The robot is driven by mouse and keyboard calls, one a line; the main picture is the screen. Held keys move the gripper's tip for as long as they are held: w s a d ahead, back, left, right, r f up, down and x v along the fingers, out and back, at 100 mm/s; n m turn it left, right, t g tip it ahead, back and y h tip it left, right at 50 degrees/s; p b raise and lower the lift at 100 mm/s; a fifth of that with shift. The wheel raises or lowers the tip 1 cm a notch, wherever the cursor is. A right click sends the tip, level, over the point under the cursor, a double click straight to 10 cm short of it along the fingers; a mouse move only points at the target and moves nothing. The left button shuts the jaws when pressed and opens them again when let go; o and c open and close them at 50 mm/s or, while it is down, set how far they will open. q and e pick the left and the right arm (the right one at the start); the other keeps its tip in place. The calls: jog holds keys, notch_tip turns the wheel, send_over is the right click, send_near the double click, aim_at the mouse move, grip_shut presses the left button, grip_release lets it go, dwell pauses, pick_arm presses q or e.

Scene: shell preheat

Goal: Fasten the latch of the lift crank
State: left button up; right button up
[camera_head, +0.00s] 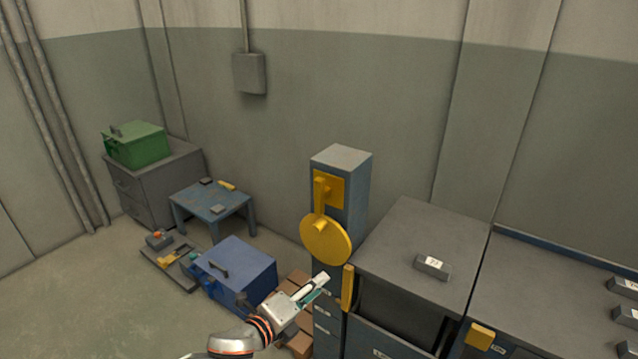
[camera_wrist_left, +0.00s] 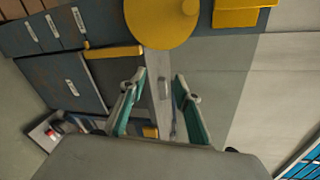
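The lift crank is on a narrow blue-grey column (camera_head: 350,190). It shows as a yellow disc (camera_head: 326,240) below a yellow plate with an arm (camera_head: 328,188). The disc (camera_wrist_left: 160,22) and the plate (camera_wrist_left: 240,14) also show at the top of the left wrist view. I cannot tell which part is the latch. My left gripper (camera_head: 322,281) is below the disc, apart from it, close to a yellow upright bar (camera_head: 347,288). In the left wrist view its teal fingers (camera_wrist_left: 160,92) are spread with nothing clearly held. My right gripper is not in view.
A grey cabinet (camera_head: 415,235) with a small labelled block (camera_head: 433,267) stands right of the column. A blue box (camera_head: 236,272) and brown bricks (camera_head: 290,283) are on the floor left of it. Further left are a small blue table (camera_head: 195,202) and a green box (camera_head: 137,146).

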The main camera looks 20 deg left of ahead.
pick_arm(q)
jog(key=w+a+r+m+t, duration=0.1)
jog(key=w+a+r+m, duration=0.1)
jog(key=w+r+m, duration=0.5)
jog(key=m+t+p, duration=0.2)
jog(key=m, duration=0.5)
send_near(317, 188)
jog(key=w, duration=0.3)
jog(key=x, duration=0.8)
jog(key=shift+d, duration=0.45)
grip_shut()
